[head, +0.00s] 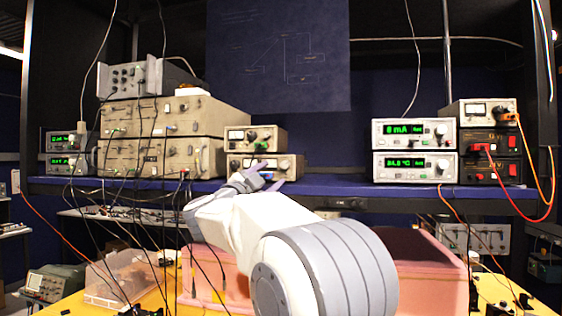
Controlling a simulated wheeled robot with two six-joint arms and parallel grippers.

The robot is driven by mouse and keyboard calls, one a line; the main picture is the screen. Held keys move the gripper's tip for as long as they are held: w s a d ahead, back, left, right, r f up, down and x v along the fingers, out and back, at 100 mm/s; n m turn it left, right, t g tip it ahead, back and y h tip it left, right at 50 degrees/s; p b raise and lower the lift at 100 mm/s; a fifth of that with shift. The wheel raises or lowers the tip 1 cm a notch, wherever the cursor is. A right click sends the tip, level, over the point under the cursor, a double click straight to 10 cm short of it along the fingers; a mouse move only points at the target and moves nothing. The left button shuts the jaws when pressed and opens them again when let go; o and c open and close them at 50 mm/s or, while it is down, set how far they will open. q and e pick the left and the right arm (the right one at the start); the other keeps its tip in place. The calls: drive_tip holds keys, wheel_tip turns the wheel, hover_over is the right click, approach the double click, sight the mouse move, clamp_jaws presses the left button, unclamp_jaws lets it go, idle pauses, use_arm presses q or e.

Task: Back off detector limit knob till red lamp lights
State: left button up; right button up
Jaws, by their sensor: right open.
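My right gripper (268,175) is at the middle of the shelf, its arm rising from the lower centre. It is open, its fingers pointing at the lower of two small beige meter units (292,161). I cannot tell whether it touches that unit. The gripper covers part of the front panel, and the detector limit knob cannot be made out there. The upper beige unit (251,146) sits on top and has a meter and small knobs. I see no lit red lamp on either unit. My left gripper is not in view.
Large beige instruments (155,118) with hanging cables stand at the left of the blue shelf (330,186). Displays with green digits (413,133) and a red-cabled supply (492,142) stand at the right. Below are a pink foam enclosure (430,285) and a clear bin (115,280).

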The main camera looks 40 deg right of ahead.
sight(284, 166)
drive_tip(key=p+x, duration=0.1)
drive_tip(key=x, duration=0.2)
drive_tip(key=p+x, duration=0.1)
drive_tip(key=x, duration=0.2)
drive_tip(key=shift+r+p, duration=0.25)
drive_tip(key=shift+p, duration=0.15)
drive_tip(key=shift+w+d, duration=0.3)
drive_tip(key=shift+d, duration=0.25)
clamp_jaws()
